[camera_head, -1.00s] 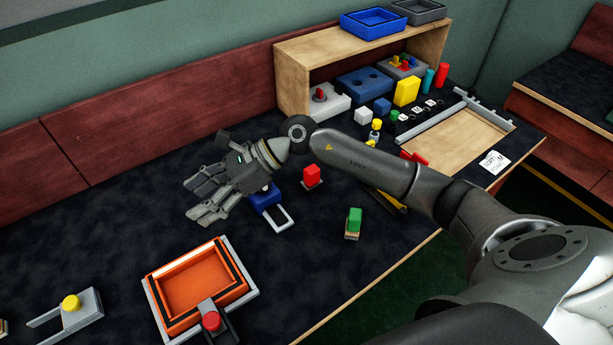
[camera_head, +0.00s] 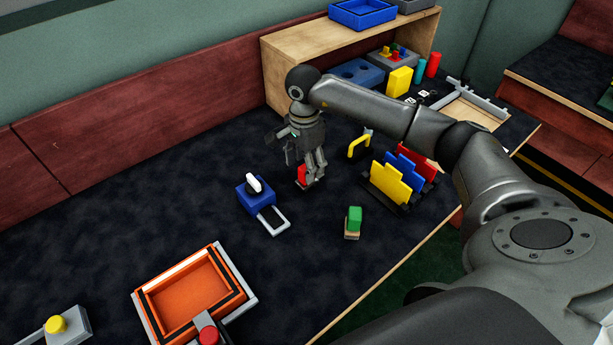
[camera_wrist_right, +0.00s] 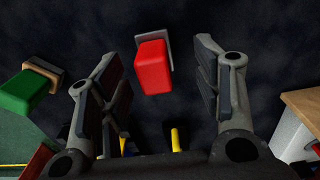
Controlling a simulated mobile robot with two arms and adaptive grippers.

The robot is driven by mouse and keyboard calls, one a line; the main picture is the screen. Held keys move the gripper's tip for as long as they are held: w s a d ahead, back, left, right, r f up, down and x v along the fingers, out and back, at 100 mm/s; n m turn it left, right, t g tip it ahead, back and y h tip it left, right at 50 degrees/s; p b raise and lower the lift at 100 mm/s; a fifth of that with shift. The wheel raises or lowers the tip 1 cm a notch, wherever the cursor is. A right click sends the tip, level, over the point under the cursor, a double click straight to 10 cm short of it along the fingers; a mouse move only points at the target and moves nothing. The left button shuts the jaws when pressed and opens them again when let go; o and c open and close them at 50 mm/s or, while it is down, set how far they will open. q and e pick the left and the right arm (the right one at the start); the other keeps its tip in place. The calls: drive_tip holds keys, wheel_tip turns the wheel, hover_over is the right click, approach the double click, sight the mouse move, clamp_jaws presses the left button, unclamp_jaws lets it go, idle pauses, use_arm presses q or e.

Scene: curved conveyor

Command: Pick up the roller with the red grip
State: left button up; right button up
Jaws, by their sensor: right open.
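The roller with the red grip (camera_head: 301,174) stands on the dark table, partly hidden by my right gripper (camera_head: 309,176) in the head view. In the right wrist view its red block-shaped grip (camera_wrist_right: 152,68) shows with a light grey plate at its far end. My right gripper points down over it, jaws open. In the wrist view the red grip lies between the two spread fingers, with a gap on each side. My left gripper is not in view.
A green block on a wooden base (camera_head: 354,219) and a blue block with a white handle (camera_head: 252,193) stand nearby. Yellow, blue and red stepped plates (camera_head: 393,184) stand to the right. A wooden shelf (camera_head: 283,58) is behind; an orange tray (camera_head: 160,308) is at front left.

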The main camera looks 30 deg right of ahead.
sight(300, 183)
drive_tip(key=f, duration=0.3)
drive_tip(key=f+p, duration=0.1)
drive_tip(key=shift+s+d+f, duration=0.1)
drive_tip(key=shift+s+f, duration=0.2)
drive_tip(key=shift+f, duration=0.45)
drive_tip(key=shift+c, duration=0.3)
drive_tip(key=c, duration=1.1)
drive_tip(key=shift+w+r, duration=0.1)
